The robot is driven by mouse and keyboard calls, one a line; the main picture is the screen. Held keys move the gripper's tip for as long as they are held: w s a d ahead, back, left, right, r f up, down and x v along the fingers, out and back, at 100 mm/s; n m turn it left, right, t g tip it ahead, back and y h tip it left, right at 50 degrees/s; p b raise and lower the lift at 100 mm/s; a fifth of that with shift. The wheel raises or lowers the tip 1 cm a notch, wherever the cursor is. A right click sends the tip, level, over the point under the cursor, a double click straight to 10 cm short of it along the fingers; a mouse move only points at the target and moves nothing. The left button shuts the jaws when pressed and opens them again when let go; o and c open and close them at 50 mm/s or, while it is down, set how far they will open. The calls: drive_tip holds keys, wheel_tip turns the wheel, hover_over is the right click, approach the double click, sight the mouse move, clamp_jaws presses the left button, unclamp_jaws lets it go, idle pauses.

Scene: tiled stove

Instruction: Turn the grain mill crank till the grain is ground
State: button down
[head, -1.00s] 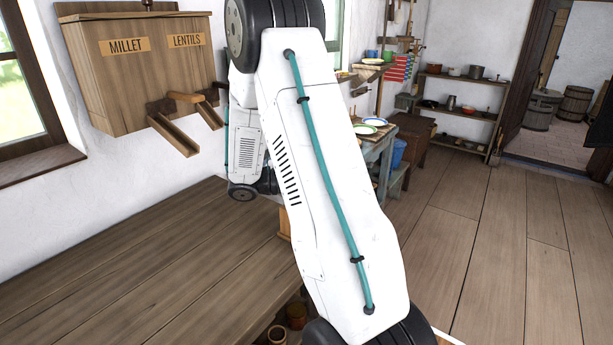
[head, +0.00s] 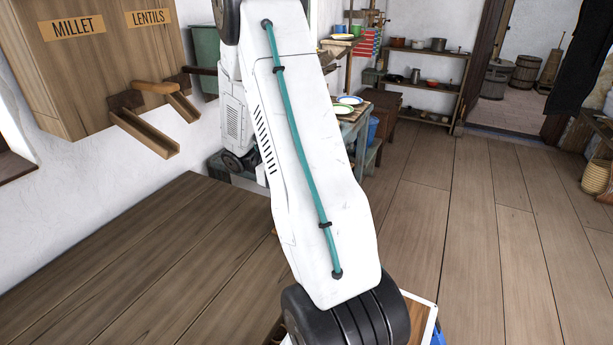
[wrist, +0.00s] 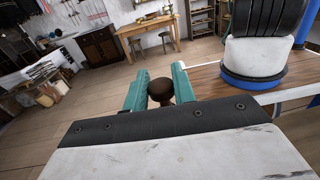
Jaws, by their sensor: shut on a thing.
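My gripper (wrist: 158,84) shows in the wrist view, its two teal fingers shut on a dark brown round knob (wrist: 161,92). The knob sits between the fingers; what it is fixed to is hidden behind the gripper body. The mill and the rest of its crank cannot be made out in either view. In the head view my white arm fills the middle and the gripper is out of sight. No grain can be seen.
A wooden bin labelled millet and lentils (head: 105,75) hangs on the left wall, with chutes (head: 150,135) below it. A bare wooden tabletop (head: 150,260) lies in front. A table with plates (head: 352,113) and shelves (head: 415,85) stand farther back. The plank floor (head: 470,230) at right is clear.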

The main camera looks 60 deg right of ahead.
drive_tip(key=shift+w+a+f+m+y, duration=0.15)
drive_tip(key=shift+m+y, duration=0.15)
drive_tip(key=shift+y, duration=0.2)
drive_tip(key=c, duration=1.2)
unclamp_jaws()
